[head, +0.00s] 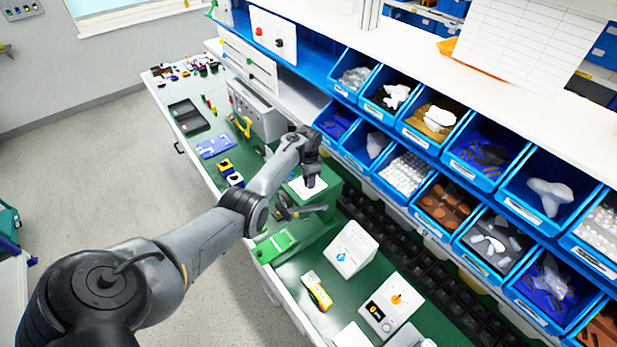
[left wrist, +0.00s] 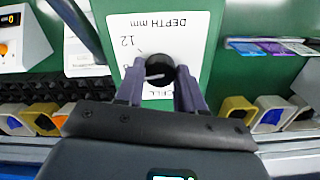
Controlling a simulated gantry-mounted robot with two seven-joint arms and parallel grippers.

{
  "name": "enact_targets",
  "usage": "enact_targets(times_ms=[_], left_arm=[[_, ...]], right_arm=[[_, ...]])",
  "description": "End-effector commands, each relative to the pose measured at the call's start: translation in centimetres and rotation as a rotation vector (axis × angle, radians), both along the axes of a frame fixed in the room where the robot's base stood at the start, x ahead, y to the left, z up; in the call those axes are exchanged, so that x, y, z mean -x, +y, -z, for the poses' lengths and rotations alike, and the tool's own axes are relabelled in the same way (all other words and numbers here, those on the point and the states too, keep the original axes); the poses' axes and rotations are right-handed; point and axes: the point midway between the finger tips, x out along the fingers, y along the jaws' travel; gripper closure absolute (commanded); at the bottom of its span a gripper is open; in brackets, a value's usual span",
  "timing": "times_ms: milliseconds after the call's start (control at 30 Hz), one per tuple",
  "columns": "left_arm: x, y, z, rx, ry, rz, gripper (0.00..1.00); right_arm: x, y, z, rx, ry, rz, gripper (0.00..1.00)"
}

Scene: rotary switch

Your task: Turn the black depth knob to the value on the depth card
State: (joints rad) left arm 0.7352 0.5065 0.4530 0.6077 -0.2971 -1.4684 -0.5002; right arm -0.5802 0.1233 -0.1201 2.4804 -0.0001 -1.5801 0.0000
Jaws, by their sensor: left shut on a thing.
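The black depth knob (left wrist: 160,68) shows in the left wrist view between the fingertips of my left gripper (left wrist: 161,82). It has a pale pointer line and sits on a white dial plate (left wrist: 120,32), printed upside down in this view with "DEPTH mm" and "12"; other marks are partly covered. The plate (head: 297,190) lies on top of a green box (head: 322,200) in the head view. There my left gripper (head: 311,183) points down over the plate and hides the knob. It is shut on the knob. I cannot pick out the depth card. My right gripper is out of view.
White control boxes with a blue knob (head: 343,254) and an orange knob (head: 397,299) stand nearer on the green bench. Blue parts bins (head: 480,165) line the right. A grey box (head: 257,112) stands behind my arm.

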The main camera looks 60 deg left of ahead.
Motion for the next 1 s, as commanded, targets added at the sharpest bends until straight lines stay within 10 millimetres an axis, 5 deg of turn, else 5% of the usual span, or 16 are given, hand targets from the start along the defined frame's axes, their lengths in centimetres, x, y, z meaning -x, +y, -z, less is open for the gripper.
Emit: enact_targets(times_ms=[867, 900, 1000], left_arm=[[-0.03, 0.00, 0.08, -0.001, -0.002, 0.169, 0.93], [-0.03, 0.00, 0.08, -0.001, -0.002, 0.169, 0.56], [-0.02, -0.01, 0.08, 0.000, -0.001, 0.169, 0.41]], right_arm=[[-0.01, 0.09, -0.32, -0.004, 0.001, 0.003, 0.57], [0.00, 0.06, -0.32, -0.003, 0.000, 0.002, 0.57], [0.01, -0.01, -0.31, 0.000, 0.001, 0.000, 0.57]])
